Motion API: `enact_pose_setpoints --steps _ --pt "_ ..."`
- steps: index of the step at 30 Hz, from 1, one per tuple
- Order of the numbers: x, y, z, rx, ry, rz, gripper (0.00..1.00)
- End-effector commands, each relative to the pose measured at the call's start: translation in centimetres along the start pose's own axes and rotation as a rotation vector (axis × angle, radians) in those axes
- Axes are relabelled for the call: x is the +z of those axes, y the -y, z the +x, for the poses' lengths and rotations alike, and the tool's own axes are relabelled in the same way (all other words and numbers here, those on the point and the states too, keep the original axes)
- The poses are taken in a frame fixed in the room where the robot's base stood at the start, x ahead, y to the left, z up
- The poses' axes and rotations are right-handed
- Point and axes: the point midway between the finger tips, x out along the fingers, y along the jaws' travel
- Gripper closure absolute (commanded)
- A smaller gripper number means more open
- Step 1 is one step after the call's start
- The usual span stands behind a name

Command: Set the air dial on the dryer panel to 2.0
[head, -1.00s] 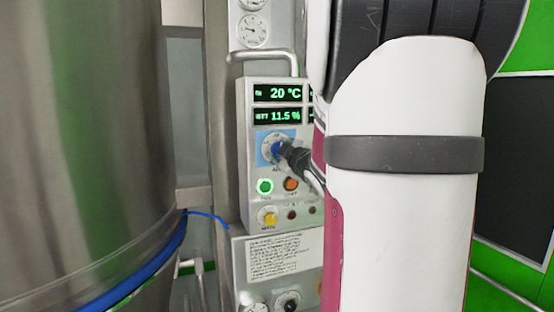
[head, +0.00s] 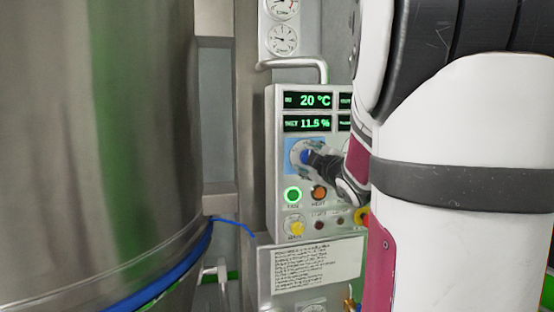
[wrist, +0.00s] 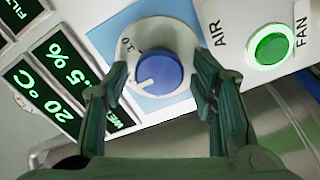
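The air dial (wrist: 159,73) on the dryer panel (head: 273,170) has a round blue knob with a white pointer line, on a grey scale plate over a light blue square. In the wrist view the pointer aims to the lower left. A "3.0" shows at the plate's upper left; other scale marks are too small or hidden to read. My gripper (wrist: 160,72) is open, one finger on each side of the knob, with small gaps showing. In the head view my gripper (head: 318,161) is at the dial and covers part of it.
The green-lit FAN button (head: 293,195), orange HEAT button (head: 319,193) and yellow MAIN knob (head: 295,226) sit below the dial. Lit displays (head: 307,101) read 20 °C and 11.5 %. A large steel vessel (head: 95,130) stands at the left. A bent pipe (head: 295,64) runs above the panel.

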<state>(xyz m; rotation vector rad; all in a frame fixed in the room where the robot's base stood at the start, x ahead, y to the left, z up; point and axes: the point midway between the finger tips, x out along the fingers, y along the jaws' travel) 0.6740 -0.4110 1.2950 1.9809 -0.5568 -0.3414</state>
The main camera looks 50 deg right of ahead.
Motion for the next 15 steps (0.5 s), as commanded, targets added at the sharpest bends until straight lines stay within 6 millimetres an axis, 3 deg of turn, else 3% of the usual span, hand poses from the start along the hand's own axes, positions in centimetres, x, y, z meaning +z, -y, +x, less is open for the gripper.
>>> enact_pose_setpoints --steps 10,15 --pt "0.1 -0.1 -0.3 0.001 0.002 0.001 0.44" --pt "0.1 -0.2 -2.3 0.003 0.002 0.001 0.44"
